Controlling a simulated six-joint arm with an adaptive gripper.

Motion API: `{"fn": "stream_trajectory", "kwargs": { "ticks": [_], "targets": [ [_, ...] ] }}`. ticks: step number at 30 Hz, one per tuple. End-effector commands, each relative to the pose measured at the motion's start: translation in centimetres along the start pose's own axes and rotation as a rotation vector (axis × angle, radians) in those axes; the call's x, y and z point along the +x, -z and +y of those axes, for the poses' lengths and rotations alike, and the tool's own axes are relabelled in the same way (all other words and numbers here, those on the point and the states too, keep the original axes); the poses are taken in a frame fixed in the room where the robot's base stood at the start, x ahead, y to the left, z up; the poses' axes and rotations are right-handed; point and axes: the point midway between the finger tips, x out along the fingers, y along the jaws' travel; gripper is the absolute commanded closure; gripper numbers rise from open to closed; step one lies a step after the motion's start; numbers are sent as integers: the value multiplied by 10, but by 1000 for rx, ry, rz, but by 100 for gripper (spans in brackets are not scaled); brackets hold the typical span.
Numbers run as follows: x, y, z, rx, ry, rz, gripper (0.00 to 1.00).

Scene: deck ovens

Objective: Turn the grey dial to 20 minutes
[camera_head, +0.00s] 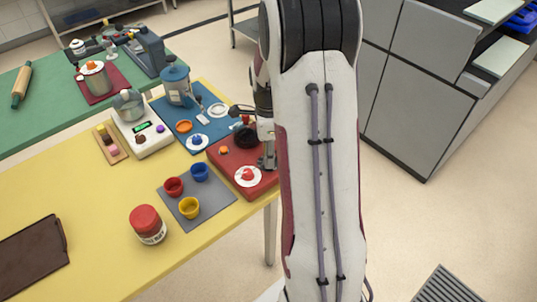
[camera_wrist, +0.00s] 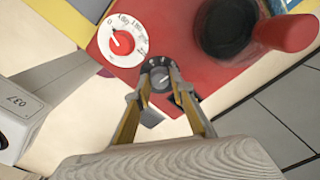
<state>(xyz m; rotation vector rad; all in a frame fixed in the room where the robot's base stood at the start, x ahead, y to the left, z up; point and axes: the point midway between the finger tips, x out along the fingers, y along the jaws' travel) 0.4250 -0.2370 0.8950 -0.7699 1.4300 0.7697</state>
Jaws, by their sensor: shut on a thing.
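The grey dial (camera_wrist: 160,78) sits on a dark round scale plate near the edge of the red board (camera_wrist: 182,65). In the wrist view my gripper (camera_wrist: 159,82) has one finger on each side of the dial and is shut on it. The plate's marks are too small and partly covered to read, so I cannot tell the dial's setting. In the head view my gripper (camera_head: 267,162) is at the board's right edge, and the dial is hard to make out there.
A red knob on a white numbered plate (camera_wrist: 105,35) is just left of the grey dial. A dark round pot with a red handle (camera_wrist: 290,33) stands close on the right. Coloured cups (camera_head: 189,207) and a red-lidded jar (camera_head: 147,224) stand on the yellow table.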

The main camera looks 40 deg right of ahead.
Motion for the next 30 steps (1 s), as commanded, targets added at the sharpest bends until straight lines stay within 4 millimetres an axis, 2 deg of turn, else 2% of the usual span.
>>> {"fn": "stream_trajectory", "kwargs": {
  "ticks": [30],
  "targets": [
    [0,0,0,871,-1,1,99]
  ]
}}
